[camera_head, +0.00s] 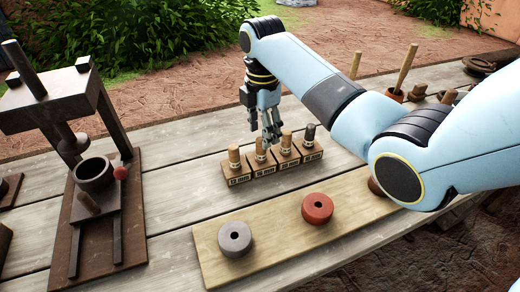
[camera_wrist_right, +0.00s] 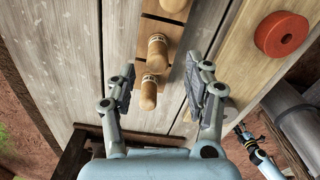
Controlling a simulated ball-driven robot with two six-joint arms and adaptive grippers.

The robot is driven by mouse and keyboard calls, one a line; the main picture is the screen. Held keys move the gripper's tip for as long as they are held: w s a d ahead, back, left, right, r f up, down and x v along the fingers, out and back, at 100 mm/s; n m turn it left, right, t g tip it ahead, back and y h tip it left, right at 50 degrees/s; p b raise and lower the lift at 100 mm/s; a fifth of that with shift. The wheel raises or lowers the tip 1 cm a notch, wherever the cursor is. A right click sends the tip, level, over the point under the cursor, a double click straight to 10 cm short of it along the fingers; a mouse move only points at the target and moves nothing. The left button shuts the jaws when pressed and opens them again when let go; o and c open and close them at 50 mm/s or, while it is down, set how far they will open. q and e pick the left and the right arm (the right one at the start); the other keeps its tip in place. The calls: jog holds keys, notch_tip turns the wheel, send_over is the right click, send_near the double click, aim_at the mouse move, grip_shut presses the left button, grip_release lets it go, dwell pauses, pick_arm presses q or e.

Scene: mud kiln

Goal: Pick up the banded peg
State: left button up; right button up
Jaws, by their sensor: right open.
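The leftmost peg (camera_head: 234,156) and the second peg (camera_head: 260,150) show thin dark bands or marks; I cannot tell which is the banded peg. In the wrist view the leftmost peg (camera_wrist_right: 149,93) and the second peg (camera_wrist_right: 157,52) show between the fingers. My right gripper (camera_head: 268,138) is open and empty, pointing down above the row; its fingers are apart (camera_wrist_right: 162,80). My left gripper (camera_wrist_right: 242,131) seems to show small at the wrist view's lower right; its jaws are unclear.
A pale board (camera_head: 275,248) in front holds a grey ring (camera_head: 235,239) and a red ring (camera_head: 317,208). A dark wooden press (camera_head: 70,105) stands at left. Pots with upright sticks (camera_head: 402,72) stand at the back right. The plank table is clear between press and blocks.

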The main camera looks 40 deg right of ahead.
aim_at(261, 139)
jog(key=shift+f, duration=0.4)
notch_tip(261, 139, down, 5)
jog(key=shift+w+r, duration=0.1)
jog(key=shift+w, duration=0.05)
jog(key=c, duration=0.4)
pick_arm(q)
jog(key=shift+w+r, duration=0.1)
jog(key=shift+w, duration=0.45)
pick_arm(e)
grip_shut()
